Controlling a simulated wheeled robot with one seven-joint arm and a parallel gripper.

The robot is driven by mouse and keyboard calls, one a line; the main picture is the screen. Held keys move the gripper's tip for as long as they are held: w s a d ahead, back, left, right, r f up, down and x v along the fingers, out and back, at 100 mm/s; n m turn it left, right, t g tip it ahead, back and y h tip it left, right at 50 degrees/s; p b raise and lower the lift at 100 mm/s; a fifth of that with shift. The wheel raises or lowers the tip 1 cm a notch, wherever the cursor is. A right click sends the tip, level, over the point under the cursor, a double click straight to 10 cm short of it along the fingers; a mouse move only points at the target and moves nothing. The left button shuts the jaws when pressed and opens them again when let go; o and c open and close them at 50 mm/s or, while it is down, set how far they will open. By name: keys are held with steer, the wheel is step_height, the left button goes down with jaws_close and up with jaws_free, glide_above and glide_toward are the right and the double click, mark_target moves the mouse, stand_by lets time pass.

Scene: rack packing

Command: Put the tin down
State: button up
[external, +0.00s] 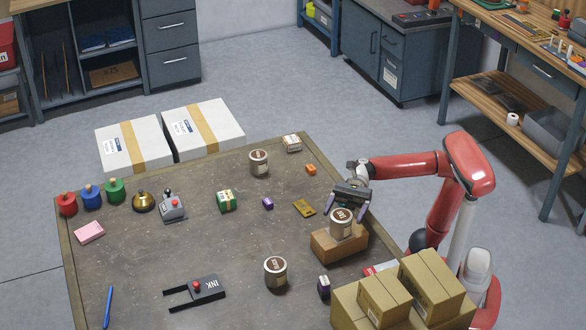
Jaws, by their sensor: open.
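A tin (341,226) with a dark label and pale bands stands upright on a brown block (322,243) at the right of the table. My gripper (347,211) is directly above it, pointing down, open, with its fingers at either side of the tin's upper part. I cannot tell whether the fingers touch the tin. Two similar tins stand upright on the table: one (259,163) near the back edge and one (276,271) nearer the front.
Stacked cardboard boxes (433,287) stand at the front right, close to my arm. A green box (227,200), a grey device (172,208), and a black INK tool (200,289) lie on the table (160,255). Bare tabletop lies between them.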

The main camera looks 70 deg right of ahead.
steer(key=d, duration=0.7)
steer(key=shift+d, duration=0.15)
